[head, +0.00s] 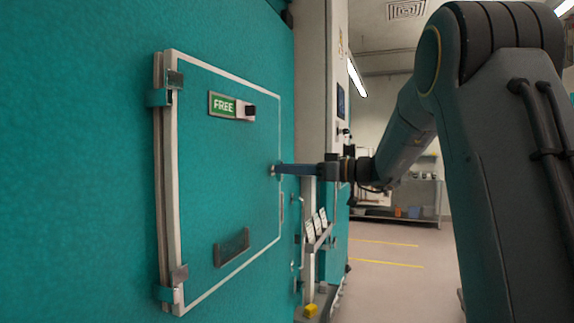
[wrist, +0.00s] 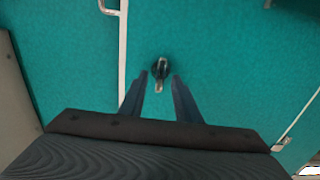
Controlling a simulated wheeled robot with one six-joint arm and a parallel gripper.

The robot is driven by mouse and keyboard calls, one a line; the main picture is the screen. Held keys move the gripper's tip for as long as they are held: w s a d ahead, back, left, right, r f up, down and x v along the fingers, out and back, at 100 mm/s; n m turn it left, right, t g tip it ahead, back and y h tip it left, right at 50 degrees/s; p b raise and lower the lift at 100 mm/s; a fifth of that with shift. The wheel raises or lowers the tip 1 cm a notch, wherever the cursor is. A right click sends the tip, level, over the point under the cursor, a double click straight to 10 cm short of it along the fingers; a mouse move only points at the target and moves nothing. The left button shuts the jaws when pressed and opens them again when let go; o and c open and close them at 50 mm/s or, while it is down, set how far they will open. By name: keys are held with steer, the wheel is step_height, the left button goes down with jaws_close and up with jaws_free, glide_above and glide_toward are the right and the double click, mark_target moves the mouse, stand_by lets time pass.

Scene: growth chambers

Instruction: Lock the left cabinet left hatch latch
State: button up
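The teal hatch (head: 200,160) with pale edges is on the cabinet wall in the head view, its hinges on the left. It looks closed or nearly so. The small latch (head: 274,170) is by the hatch's right edge, partly hidden by my fingers. In the wrist view the latch (wrist: 160,68) is a dark knob with a lighter, roughly upright lever. My gripper (head: 281,169) reaches in from the right, close to the latch. The wrist view shows my gripper (wrist: 161,75) open, its fingertips on either side of the latch with gaps. I cannot tell whether they touch the wall.
A green FREE sign (head: 224,105) is on the hatch's upper part, and a dark recessed pull (head: 232,247) is lower down. A rack with white cards (head: 316,227) stands right of the hatch. Open floor (head: 385,265) lies beyond, with a shelf (head: 410,200) at the back.

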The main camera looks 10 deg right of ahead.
steer(key=shift+w+a, duration=0.3)
steer(key=shift+a, duration=0.1)
steer(key=shift+c, duration=0.2)
jaws_close()
